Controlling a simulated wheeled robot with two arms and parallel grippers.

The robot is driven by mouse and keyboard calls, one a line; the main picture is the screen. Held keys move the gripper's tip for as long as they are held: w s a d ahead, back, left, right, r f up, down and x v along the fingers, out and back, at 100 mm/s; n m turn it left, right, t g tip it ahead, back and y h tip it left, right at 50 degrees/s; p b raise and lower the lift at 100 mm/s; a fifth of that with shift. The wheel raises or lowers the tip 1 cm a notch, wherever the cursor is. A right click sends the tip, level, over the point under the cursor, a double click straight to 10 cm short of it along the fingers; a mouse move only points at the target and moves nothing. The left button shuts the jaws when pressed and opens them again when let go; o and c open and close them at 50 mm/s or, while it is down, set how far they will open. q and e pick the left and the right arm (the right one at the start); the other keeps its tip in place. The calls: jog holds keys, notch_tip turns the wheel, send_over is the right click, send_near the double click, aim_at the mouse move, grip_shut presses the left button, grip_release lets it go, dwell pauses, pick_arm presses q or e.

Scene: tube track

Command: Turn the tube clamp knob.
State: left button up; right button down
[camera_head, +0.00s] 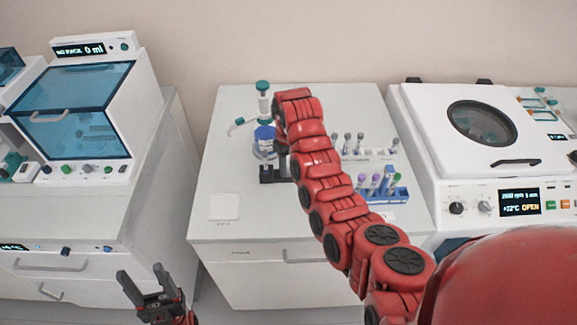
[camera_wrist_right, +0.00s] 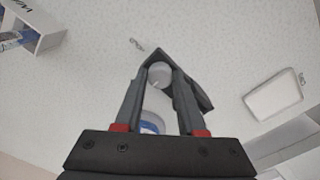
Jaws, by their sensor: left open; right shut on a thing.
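My right gripper (camera_wrist_right: 160,68) has its two fingers closed around a small round pale knob (camera_wrist_right: 158,75), seen in the right wrist view. A blue-and-white piece (camera_wrist_right: 152,124) shows between the fingers, nearer the palm. In the head view, a tube with a blue cap (camera_head: 264,137) stands upright over a black clamp base (camera_head: 272,174) on the middle bench. My right arm reaches beside it, and the arm hides the right gripper's tips and part of the base. My left gripper (camera_head: 152,283) is open and empty, low at the left, in front of the benches.
A teal-topped dispenser bottle (camera_head: 263,104) stands just behind the blue cap. A blue rack of tubes (camera_head: 388,192) and a white rack (camera_head: 368,155) stand to the right. A white square pad (camera_head: 224,207) lies at the front left. Machines flank the bench.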

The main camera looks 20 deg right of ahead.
aim_at(289, 169)
jog(key=c, duration=0.5)
grip_release()
notch_tip(289, 169, up, 6)
jog(key=p, duration=0.3)
jog(key=shift+d, duration=0.1)
notch_tip(289, 169, up, 11)
jog(key=b, duration=0.1)
jog(key=shift+r, duration=0.2)
